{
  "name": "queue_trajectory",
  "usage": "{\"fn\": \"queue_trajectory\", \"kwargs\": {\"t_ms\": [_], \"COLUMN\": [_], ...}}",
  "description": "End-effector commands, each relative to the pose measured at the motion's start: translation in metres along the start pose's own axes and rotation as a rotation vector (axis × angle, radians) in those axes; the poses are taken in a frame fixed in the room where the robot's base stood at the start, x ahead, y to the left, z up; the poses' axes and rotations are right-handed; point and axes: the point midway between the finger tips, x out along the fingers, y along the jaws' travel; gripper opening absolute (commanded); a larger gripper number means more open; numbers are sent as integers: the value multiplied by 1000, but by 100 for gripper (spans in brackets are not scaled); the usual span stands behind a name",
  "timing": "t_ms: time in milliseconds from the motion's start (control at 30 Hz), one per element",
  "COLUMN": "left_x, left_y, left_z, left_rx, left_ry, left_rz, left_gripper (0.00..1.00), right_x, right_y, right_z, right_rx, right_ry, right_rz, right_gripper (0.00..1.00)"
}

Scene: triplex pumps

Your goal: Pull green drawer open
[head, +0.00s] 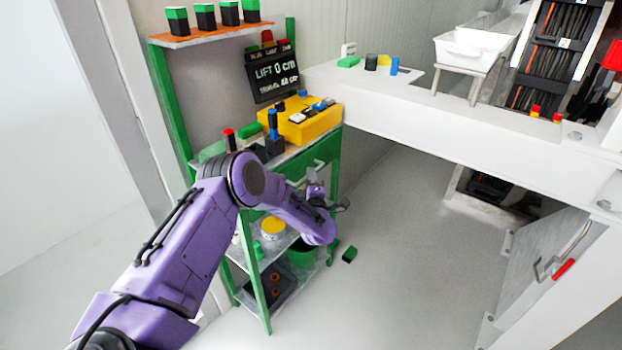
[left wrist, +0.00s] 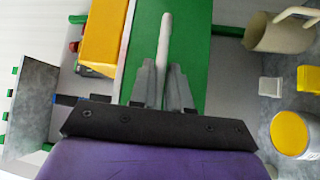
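The green drawer (head: 325,158) is set under the top of the green shelf unit, and its front looks flush with the frame. Its pale bar handle (left wrist: 165,40) stands out from the green drawer front (left wrist: 195,35) in the left wrist view. My left gripper (left wrist: 162,68) has its two grey fingers on either side of the handle, close against it with no clear gap. In the head view my left gripper (head: 318,193) is at the drawer front, partly hidden by my purple arm. My right gripper is not in view.
A yellow box (head: 312,122) with tools and a black display (head: 272,72) stand on the unit's top. Lower shelves hold a yellow-lidded can (head: 272,226) and a green bucket (head: 302,252). A white bench (head: 450,125) stands right.

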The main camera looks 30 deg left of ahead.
Motion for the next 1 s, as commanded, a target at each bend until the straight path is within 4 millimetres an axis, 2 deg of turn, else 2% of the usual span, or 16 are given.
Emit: {"fn": "queue_trajectory", "kwargs": {"t_ms": [200, 300, 367, 733, 833, 1000], "left_x": [-1, -6, -14, -86, -97, -105], "left_y": [0, 1, 3, 22, 26, 29], "left_z": [0, 7, 16, 88, 99, 105], "left_rx": [0, -1, -1, -1, -1, 1], "left_ry": [-1, -2, -6, -7, -5, -1], "left_rz": [0, 0, 0, 3, 2, 1], "left_gripper": [0, 0, 0, 0, 0, 0], "right_x": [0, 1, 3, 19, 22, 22], "right_y": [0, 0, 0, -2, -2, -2], "right_z": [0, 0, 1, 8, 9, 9], "right_rx": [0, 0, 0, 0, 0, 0], "right_ry": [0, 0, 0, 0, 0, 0], "right_rz": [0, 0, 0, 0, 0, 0], "right_gripper": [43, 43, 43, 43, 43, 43]}}
